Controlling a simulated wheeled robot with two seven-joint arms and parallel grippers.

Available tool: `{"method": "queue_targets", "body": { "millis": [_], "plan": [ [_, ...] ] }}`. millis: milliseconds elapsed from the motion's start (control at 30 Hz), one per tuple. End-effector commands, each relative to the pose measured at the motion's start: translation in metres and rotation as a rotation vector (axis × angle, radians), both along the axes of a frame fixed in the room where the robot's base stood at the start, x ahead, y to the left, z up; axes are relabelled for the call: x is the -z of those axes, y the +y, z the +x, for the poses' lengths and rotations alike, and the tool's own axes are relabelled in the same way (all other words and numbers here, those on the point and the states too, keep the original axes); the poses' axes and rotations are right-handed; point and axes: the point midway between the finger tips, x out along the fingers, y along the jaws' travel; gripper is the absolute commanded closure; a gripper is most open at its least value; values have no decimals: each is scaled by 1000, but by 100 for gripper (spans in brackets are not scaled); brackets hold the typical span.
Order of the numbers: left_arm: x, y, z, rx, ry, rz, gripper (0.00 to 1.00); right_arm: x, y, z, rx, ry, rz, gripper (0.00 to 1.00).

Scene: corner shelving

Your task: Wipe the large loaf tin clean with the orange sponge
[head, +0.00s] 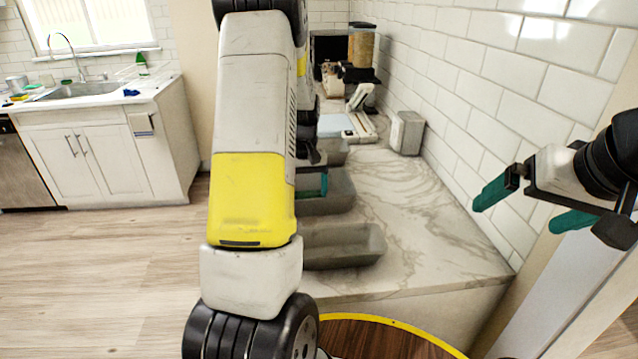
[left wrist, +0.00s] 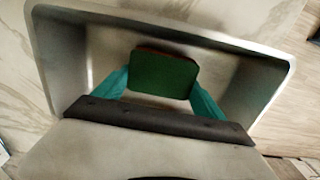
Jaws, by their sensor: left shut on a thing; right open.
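Several grey loaf tins stand in a row on the marble counter: a near one (head: 345,246), a middle one (head: 340,193) and a far one (head: 335,152). I cannot tell which is the large one; my left arm hides parts of them. My left gripper (head: 313,186) is at the middle tin, pointing down. In the left wrist view its teal fingers are shut on the sponge (left wrist: 163,76), which shows a green face and a thin orange-red edge. The sponge is within the tin's outline (left wrist: 245,75); contact with its floor is unclear. My right gripper (head: 530,205) is open and empty at the right.
The marble counter (head: 420,200) is clear right of the tins. A grey box (head: 406,132) stands against the tiled wall. A scale-like white item (head: 345,127) and a jar of grain (head: 361,45) are farther back. A round wooden surface (head: 375,342) is in front.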

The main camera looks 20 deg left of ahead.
Motion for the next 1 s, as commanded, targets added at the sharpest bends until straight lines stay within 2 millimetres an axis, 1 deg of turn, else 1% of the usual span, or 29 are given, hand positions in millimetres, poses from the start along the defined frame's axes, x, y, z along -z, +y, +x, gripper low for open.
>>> {"method": "queue_targets", "body": {
  "millis": [167,600,767,1000],
  "plan": [
    [1,-7,2,1,1,0,52,0,0,0,0,0,0,0],
    [3,-39,12,1,3,-1,52,0,0,0,0,0,0,0],
    [3,-43,14,1,4,-2,52,0,0,0,0,0,0,0],
    [2,-54,22,1,2,-2,52,0,0,0,0,0,0,0]
  ]
}}
